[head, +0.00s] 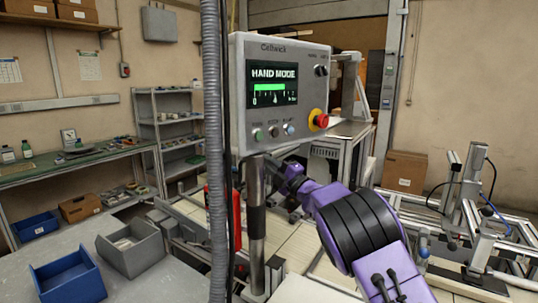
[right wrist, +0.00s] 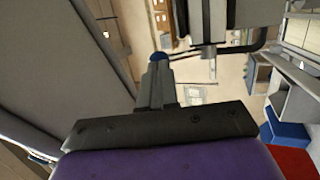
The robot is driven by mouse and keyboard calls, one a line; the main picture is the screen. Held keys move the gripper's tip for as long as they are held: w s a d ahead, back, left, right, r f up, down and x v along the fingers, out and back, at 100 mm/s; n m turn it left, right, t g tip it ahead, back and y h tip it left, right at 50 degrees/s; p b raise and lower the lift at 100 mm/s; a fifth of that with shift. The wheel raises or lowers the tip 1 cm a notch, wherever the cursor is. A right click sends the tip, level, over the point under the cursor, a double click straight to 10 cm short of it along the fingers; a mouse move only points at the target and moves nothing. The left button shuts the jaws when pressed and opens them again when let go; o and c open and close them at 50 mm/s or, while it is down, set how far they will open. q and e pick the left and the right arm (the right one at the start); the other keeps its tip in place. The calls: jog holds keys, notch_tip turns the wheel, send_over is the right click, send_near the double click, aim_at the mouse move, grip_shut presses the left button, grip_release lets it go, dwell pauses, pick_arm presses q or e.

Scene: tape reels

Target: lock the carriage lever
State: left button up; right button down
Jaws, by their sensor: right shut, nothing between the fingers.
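In the right wrist view my right gripper (right wrist: 156,72) is shut, with its fingers pointing away from the camera. My left gripper is not in view.
The panel reads HAND MODE and stands on a post (head: 257,220) beside a grey hose (head: 213,150). A blue bin (head: 68,278) and a grey bin (head: 130,250) sit at the lower left. A metal frame (head: 470,200) stands at the right.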

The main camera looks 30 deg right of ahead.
jog(key=shift+a+r, duration=0.1)
jog(key=shift+r, duration=0.05)
jog(key=w+r, duration=0.1)
jog(key=w+a+r+g, duration=0.1)
jog(key=r, duration=0.1)
jog(key=shift+a, duration=0.1)
dwell(0.4)
jog(key=shift+s+f, duration=0.1)
